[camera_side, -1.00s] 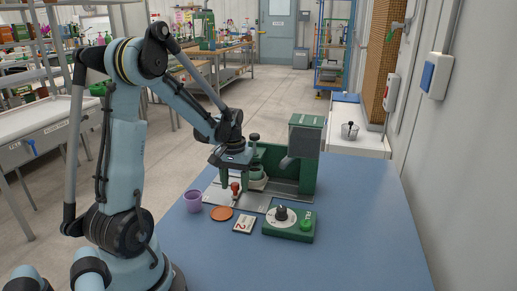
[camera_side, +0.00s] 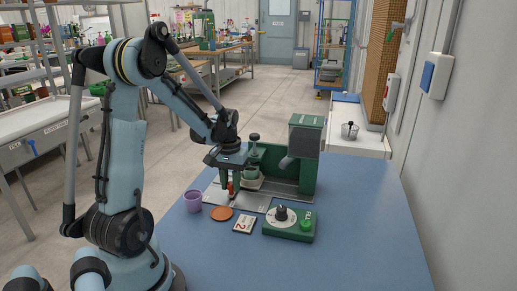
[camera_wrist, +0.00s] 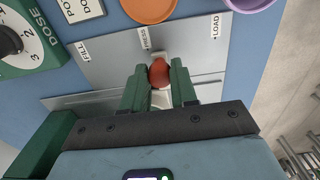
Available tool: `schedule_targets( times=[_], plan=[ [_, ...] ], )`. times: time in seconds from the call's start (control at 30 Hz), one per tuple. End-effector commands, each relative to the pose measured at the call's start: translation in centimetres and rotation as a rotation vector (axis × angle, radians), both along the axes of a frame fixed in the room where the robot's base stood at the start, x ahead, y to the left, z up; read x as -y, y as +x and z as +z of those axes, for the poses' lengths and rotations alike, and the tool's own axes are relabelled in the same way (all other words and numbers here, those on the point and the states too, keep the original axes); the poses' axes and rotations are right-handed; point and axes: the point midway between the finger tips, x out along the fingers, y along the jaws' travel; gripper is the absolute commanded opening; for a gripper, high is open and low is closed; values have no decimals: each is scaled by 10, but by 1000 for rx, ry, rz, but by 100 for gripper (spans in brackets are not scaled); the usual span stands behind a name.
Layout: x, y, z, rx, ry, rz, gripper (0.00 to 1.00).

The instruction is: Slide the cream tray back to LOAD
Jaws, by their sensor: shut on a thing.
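The cream tray (camera_side: 249,184) lies on the grey metal track plate (camera_side: 281,194), with a green pot (camera_side: 251,172) standing on it. Its red-brown knob (camera_side: 231,187) faces the front. My gripper (camera_side: 230,188) is shut on the knob; in the wrist view the two green fingers (camera_wrist: 159,75) stand either side of the knob (camera_wrist: 159,72). A small cream part of the tray (camera_wrist: 160,97) shows between the fingers; the rest is hidden. The plate's PRESS label (camera_wrist: 144,39) is near the knob, and the LOAD label (camera_wrist: 215,27) is to its right in the wrist view.
The green press-and-fill machine (camera_side: 305,141) stands behind the plate. The blue bench (camera_side: 350,235) is clear at right.

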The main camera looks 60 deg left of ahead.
Motion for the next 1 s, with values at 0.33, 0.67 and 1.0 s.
schedule_targets(
  times=[0.33,0.67,1.0],
  plan=[
    [-16,-16,0,0,1,3,15],
    [-31,-31,0,1,2,2,15],
    [-46,-46,0,0,1,2,15]
  ],
)
